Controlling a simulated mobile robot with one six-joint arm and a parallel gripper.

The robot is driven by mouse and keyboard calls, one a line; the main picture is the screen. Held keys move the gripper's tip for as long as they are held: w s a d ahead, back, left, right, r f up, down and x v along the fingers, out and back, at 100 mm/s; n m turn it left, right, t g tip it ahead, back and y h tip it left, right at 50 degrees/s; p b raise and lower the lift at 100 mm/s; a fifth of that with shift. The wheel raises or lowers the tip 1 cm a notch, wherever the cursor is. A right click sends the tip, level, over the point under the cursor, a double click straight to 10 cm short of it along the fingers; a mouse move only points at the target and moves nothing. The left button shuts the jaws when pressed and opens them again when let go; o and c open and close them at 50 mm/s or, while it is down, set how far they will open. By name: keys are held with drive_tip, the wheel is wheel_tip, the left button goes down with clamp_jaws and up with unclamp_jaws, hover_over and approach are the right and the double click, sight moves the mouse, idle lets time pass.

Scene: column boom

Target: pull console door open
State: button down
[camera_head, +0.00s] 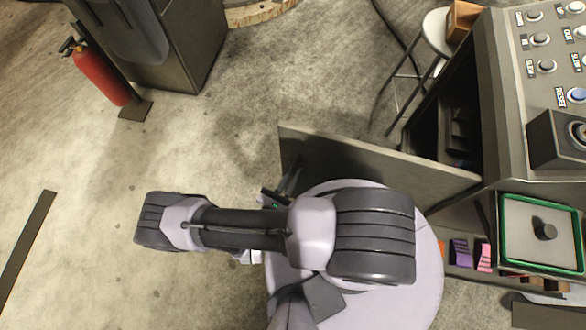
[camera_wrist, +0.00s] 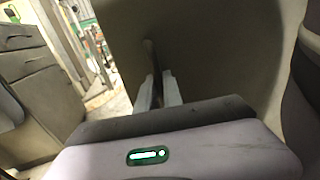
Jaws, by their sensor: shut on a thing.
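The grey console door (camera_head: 370,162) stands swung out from the console (camera_head: 502,95), and the dark inside of the cabinet shows behind it. In the wrist view the door's face (camera_wrist: 215,60) fills the upper middle, with a thin dark handle (camera_wrist: 149,55) on it. My gripper (camera_wrist: 158,88) is shut on the handle, its two pale fingers on either side of the handle's lower part. In the head view my arm hides most of the gripper near the door's free end.
A stool (camera_head: 437,25) with a box on it stands behind the door. A fire extinguisher (camera_head: 100,75) and a dark cabinet (camera_head: 150,45) are at the upper left. A green-rimmed tray (camera_head: 503,225) is at the right. The floor left of the door is mostly clear.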

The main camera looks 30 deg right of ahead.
drive_tip(key=c, duration=1.5)
unclamp_jaws()
drive_tip(key=p+v, duration=0.2)
drive_tip(key=v, duration=1.5)
drive_tip(key=shift+s+a, duration=0.15)
drive_tip(key=shift+s, duration=0.05)
drive_tip(key=shift+a+r, duration=0.1)
drive_tip(key=shift+r, duration=0.05)
